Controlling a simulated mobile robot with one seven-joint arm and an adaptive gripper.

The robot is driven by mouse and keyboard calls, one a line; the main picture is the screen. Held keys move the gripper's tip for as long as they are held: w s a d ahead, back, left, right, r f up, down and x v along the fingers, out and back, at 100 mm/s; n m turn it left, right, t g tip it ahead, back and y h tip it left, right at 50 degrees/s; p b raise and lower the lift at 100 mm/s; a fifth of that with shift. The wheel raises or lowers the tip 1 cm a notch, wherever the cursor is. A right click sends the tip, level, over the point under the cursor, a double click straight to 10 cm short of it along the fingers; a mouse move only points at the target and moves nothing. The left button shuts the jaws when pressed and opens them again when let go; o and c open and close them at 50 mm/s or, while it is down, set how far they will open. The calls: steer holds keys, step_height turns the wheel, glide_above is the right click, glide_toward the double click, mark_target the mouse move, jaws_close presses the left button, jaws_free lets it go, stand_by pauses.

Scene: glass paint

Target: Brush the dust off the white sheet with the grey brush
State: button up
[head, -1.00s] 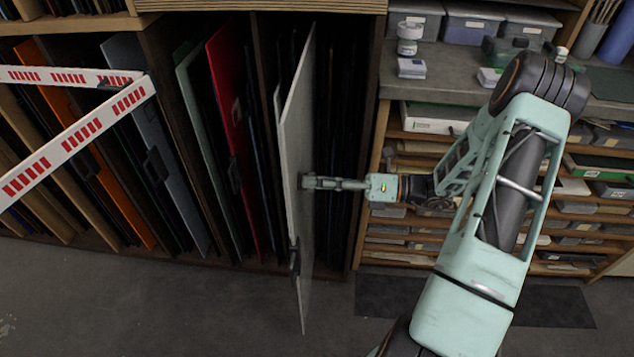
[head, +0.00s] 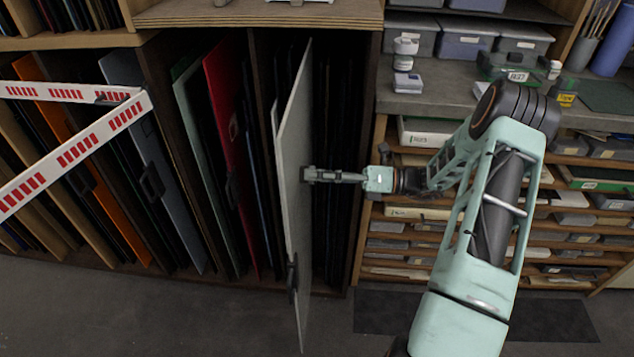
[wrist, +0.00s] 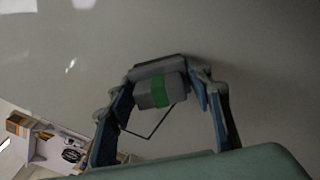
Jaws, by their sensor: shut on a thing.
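The white sheet (head: 291,215) shows as a pale grey upright panel, slightly tilted, jutting from the rack in the head view. Its surface (wrist: 255,50) fills most of the wrist view. My gripper (head: 312,175) is at the sheet's right-hand face, around mid-height. In the wrist view its fingers are shut on the grey brush (wrist: 146,95), a grey block with a green band. The brush's far side is at or very near the sheet; contact cannot be told for sure. A few pale spots show at the wrist view's upper left; whether they are dust is unclear.
A dark handle (head: 292,278) is on the sheet's lower left edge. A red-and-white barrier (head: 75,152) crosses the left. Other panels, including a red one (head: 228,130), stand in the rack. Drawer shelves (head: 400,243) are on the right. Floor in front is clear.

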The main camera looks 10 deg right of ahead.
steer(key=shift+w, duration=0.2)
steer(key=shift+d, duration=0.2)
steer(key=shift+v, duration=2.8)
steer(key=shift+s, duration=0.1)
steer(key=v, duration=0.3)
steer(key=shift+d, duration=0.1)
